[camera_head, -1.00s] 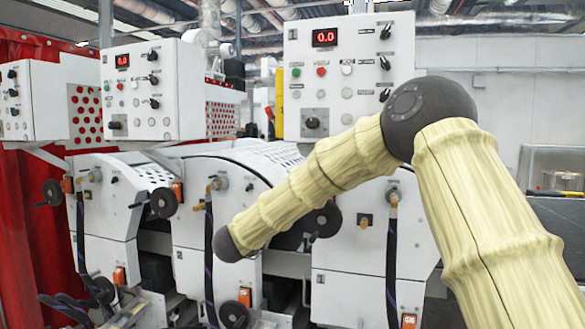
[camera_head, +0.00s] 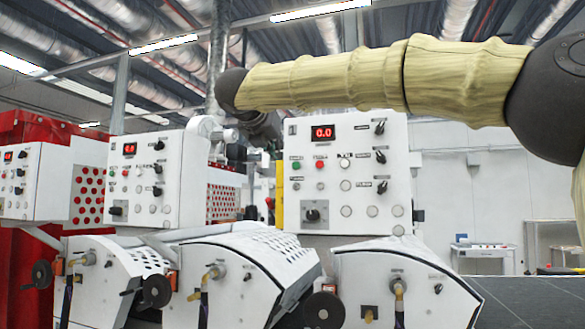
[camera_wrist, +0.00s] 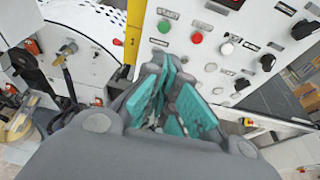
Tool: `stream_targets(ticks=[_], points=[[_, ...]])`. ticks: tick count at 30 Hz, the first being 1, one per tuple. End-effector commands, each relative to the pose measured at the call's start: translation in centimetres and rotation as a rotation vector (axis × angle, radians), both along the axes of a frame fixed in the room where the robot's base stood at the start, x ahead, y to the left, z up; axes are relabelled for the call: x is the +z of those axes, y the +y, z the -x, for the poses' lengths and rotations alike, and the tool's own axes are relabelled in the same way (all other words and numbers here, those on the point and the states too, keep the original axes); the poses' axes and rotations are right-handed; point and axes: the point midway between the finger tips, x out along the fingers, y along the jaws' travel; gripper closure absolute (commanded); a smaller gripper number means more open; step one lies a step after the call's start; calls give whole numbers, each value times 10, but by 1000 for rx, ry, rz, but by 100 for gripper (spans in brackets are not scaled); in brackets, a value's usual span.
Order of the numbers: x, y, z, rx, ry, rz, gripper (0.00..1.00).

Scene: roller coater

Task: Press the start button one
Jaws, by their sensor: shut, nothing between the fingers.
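The nearest control panel (camera_head: 368,150) is a white box with a red "0.0" display. Its green button (camera_head: 297,165) sits left of a red button (camera_head: 320,165). In the wrist view, the green button (camera_wrist: 164,26) has a "START" label above it, with the red button (camera_wrist: 197,37) to its right. My gripper (camera_wrist: 175,88), with teal finger pads, is shut and empty. Its fingers point toward the panel, below the green button in that view and apart from it. In the head view, my raised arm largely hides the gripper.
Similar panels stand to the left (camera_head: 150,180) and far left (camera_head: 28,180). Black knobs (camera_head: 380,128) and a large switch (camera_head: 313,215) project from the nearest panel. White rounded machine covers (camera_head: 245,275) lie below. A yellow post (camera_wrist: 134,30) runs beside the panel.

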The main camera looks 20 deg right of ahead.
Motion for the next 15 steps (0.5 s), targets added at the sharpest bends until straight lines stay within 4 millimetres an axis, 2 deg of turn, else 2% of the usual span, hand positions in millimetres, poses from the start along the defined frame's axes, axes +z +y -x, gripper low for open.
stream_targets(ticks=[8,15], points=[[-1,-4,-7,-1,2,3,100],[-10,-23,-34,0,4,4,100]])
